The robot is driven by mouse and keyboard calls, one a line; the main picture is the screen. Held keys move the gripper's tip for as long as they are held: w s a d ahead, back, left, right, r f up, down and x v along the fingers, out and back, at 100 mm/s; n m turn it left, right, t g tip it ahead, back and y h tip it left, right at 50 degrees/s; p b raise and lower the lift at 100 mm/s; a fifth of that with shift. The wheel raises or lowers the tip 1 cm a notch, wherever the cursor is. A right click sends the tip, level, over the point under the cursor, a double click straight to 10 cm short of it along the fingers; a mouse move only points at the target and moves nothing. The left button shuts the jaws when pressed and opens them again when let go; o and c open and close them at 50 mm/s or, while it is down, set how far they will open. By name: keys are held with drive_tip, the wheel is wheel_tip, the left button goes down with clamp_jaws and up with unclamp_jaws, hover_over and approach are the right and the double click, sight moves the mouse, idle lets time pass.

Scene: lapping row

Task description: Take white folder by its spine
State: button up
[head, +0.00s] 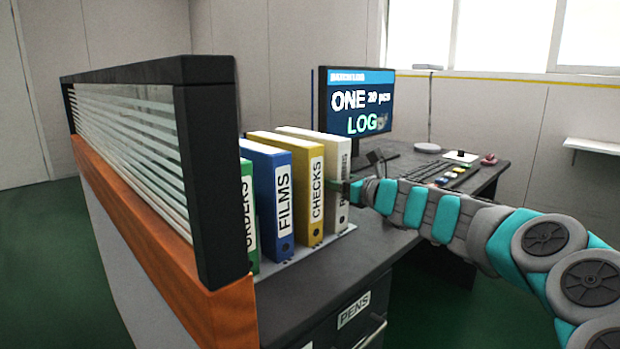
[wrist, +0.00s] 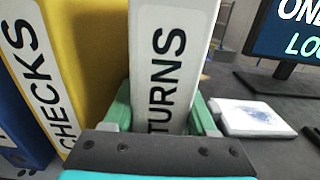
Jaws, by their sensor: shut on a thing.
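The white folder (head: 335,165) stands upright at the right end of a row of folders on the desk. In the wrist view its white spine (wrist: 168,60) faces me, with a label of which "TURNS" shows. My gripper (wrist: 165,120) is shut on the folder, one green finger on each side of the spine. The gripper body hides the lower part of the spine. In the head view my gripper (head: 355,192) meets the folder from the right.
The yellow CHECKS folder (head: 312,190) stands close at the left, then the blue FILMS folder (head: 272,205) and a green folder (head: 248,215). A slatted partition (head: 130,125) borders the row. A monitor (head: 355,105) and a white pad (wrist: 250,117) are to the right.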

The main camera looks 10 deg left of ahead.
clamp_jaws()
idle(0.5)
